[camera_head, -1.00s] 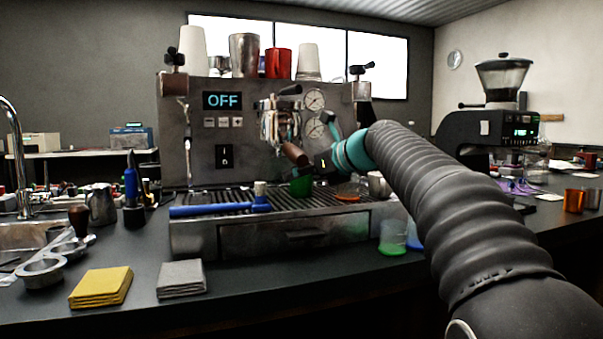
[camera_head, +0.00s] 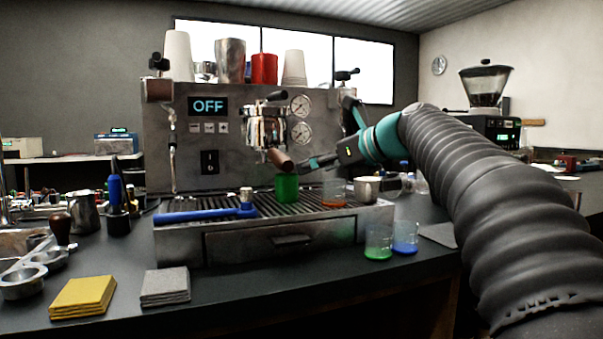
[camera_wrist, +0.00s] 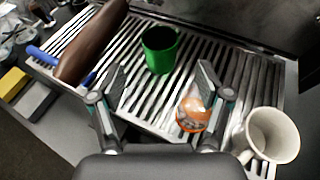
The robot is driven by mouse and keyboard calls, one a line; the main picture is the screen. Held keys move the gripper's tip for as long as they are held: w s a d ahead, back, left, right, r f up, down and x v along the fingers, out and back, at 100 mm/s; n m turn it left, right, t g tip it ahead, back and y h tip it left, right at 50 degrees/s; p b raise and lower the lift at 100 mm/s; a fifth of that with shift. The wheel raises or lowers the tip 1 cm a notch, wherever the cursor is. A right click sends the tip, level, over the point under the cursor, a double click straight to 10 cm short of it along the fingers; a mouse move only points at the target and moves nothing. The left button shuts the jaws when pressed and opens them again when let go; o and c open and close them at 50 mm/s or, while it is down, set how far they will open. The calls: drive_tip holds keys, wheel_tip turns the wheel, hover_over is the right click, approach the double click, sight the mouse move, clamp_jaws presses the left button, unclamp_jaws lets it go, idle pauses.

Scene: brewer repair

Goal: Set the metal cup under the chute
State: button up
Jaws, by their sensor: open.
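In the head view my gripper (camera_head: 312,163) is near the brown portafilter handle (camera_head: 280,158). A larger metal cup (camera_head: 230,61) stands on top of the brewer. The grinder (camera_head: 485,105) is at the right, its lower part hidden by my arm.
A green cup (camera_wrist: 160,48) stands on the slatted tray (camera_wrist: 215,60) ahead of my fingers. An orange-filled glass (camera_wrist: 192,110) is close by my right finger. Green and blue glasses (camera_head: 378,240) stand before the brewer.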

sight(287, 188)
drive_tip(key=shift+v, duration=1)
drive_tip(key=shift+o, duration=0.6)
drive_tip(key=shift+s+d+r, duration=0.1)
drive_tip(key=shift+s+d, duration=0.05)
drive_tip(key=shift+d, duration=0.05)
drive_tip(key=b+x, duration=0.2)
drive_tip(key=x, duration=1)
drive_tip(key=shift+w+a+r+b, duration=0.1)
drive_tip(key=shift+w+a+b, duration=0.1)
drive_tip(key=shift+w+b, duration=0.1)
drive_tip(key=shift+s, duration=0.1)
drive_tip(key=c, duration=1.4)
drive_tip(key=shift+r, duration=0.2)
